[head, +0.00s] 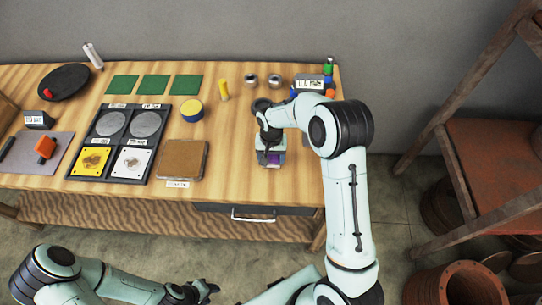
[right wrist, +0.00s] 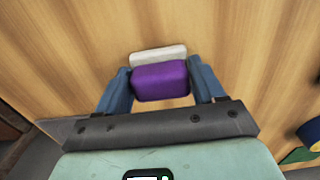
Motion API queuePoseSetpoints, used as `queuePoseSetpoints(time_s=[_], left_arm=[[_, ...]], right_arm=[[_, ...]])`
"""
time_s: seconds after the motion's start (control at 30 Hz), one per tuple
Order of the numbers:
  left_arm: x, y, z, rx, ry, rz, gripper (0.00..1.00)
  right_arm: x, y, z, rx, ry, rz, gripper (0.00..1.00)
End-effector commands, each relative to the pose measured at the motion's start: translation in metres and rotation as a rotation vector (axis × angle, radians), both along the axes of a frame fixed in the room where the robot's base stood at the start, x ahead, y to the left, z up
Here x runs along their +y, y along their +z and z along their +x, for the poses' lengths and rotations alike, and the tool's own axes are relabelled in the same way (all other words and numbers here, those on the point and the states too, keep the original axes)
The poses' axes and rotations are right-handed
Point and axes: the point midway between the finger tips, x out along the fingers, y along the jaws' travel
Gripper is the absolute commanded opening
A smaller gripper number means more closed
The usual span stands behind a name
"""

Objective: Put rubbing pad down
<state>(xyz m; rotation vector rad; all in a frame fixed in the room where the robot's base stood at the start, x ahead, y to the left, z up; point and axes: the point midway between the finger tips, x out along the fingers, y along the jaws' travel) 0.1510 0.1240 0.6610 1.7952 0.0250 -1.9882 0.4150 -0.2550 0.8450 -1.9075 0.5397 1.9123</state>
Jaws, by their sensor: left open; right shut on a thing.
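The rubbing pad (right wrist: 160,80) is a purple block between the two fingers of my right gripper (right wrist: 162,86) in the right wrist view. A pale, whitish piece (right wrist: 158,54) shows right beside its far edge. In the head view my right gripper (head: 271,157) is over the right part of the wooden table, with a little of the purple pad (head: 273,159) visible at it. Whether the pad touches the table I cannot tell. My left gripper (head: 205,290) is open and empty, in front of the table and away from it.
On the wooden table (head: 228,180) are a brown board (head: 182,160), a dark tray (head: 117,123) with round discs and square plates, a yellow-blue round tin (head: 192,110), a yellow cylinder (head: 223,90) and green sheets (head: 155,85). Bare wood lies around my right gripper. A rusty shelf (head: 490,160) stands right.

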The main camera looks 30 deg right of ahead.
Motion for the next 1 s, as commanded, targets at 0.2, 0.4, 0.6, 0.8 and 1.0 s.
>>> queuePoseSetpoints(time_s=[0.2, 0.4, 0.6, 0.8, 1.0], left_arm=[[0.000, 0.000, 0.000, 0.000, 0.000, 0.000, 0.43], [0.000, -0.002, -0.002, 0.002, 0.000, 0.000, 0.43], [0.000, -0.002, -0.002, 0.002, 0.000, 0.000, 0.43], [0.000, 0.002, 0.002, -0.002, 0.000, 0.000, 0.43], [0.000, 0.001, 0.001, -0.001, 0.000, 0.000, 0.43]], right_arm=[[0.000, 0.001, 0.001, -0.002, 0.001, 0.000, 0.44], [0.000, -0.003, 0.000, -0.001, 0.001, 0.000, 0.88], [0.000, -0.003, 0.001, -0.001, 0.001, 0.000, 0.94], [0.000, 0.004, 0.001, -0.004, 0.001, 0.000, 0.94], [0.000, 0.037, 0.002, -0.007, 0.001, 0.000, 0.94]])
